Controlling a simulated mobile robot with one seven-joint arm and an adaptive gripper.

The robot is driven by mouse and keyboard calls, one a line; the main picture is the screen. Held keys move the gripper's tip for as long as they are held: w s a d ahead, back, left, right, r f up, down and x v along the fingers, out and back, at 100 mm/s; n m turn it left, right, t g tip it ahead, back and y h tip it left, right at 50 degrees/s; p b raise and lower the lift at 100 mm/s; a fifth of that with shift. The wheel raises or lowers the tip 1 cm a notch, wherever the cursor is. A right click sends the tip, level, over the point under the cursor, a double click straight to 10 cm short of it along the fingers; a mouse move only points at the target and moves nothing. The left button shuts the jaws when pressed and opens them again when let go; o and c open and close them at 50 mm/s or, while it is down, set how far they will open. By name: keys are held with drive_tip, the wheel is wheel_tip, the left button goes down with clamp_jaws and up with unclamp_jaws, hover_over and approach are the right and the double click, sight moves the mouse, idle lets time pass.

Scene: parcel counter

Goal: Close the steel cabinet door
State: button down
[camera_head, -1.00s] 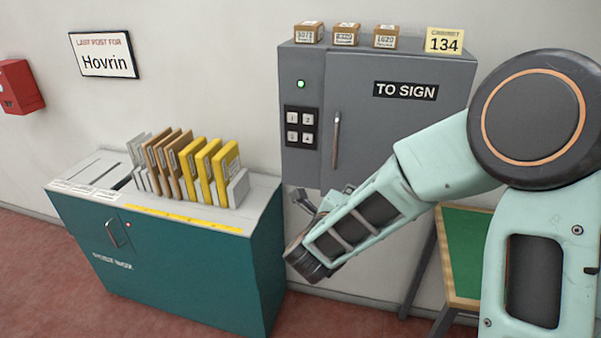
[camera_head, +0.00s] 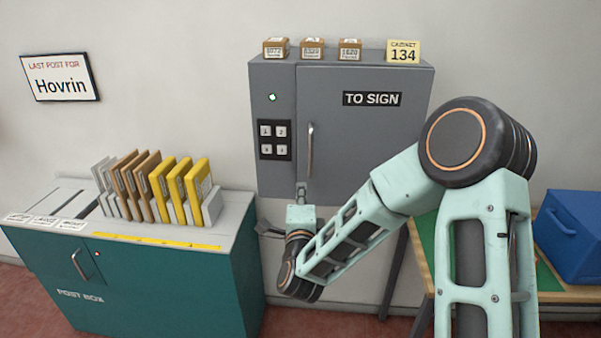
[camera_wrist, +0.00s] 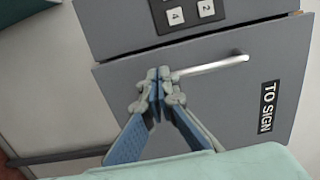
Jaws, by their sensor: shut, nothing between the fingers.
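The grey steel cabinet (camera_head: 272,170) hangs on the wall. Its door (camera_head: 375,140) bears a TO SIGN label and a vertical bar handle (camera_head: 310,150). A dark seam runs between door and keypad panel; the door looks nearly flush, but I cannot tell whether it is fully shut. My gripper (camera_head: 301,188) is below the handle, in front of the door's lower left part, fingers upward. In the wrist view, my gripper (camera_wrist: 159,76) is shut and empty, its tips by the lower end of the handle (camera_wrist: 212,66). I cannot tell whether they touch.
A keypad (camera_head: 274,140) and a green light (camera_head: 272,97) are left of the door. Small boxes (camera_head: 312,48) and a 134 sign (camera_head: 403,51) stand on top. A teal post box (camera_head: 170,290) with envelopes is lower left. A green-topped table (camera_head: 428,240) with a blue case (camera_head: 575,235) is right.

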sight(300, 167)
drive_tip(key=w, duration=0.2)
drive_tip(key=w+p, duration=0.1)
drive_tip(key=w, duration=0.2)
drive_tip(key=w+p, duration=0.1)
drive_tip(key=w, duration=0.2)
drive_tip(key=shift+a, duration=0.35)
drive_tip(key=w+h+b, duration=0.1)
drive_tip(key=w+m+h+b, duration=0.2)
drive_tip(key=b, duration=0.1)
drive_tip(key=shift+w+a+f+h, duration=0.15)
drive_tip(key=shift+w+a+h, duration=0.1)
drive_tip(key=shift+w+h, duration=0.15)
drive_tip(key=shift+w+m+h, duration=0.15)
drive_tip(key=shift+m+h, duration=0.15)
drive_tip(key=shift+m, duration=0.1)
drive_tip(key=shift+r, duration=0.4)
drive_tip(key=shift+r, duration=0.1)
drive_tip(key=shift+b, duration=0.4)
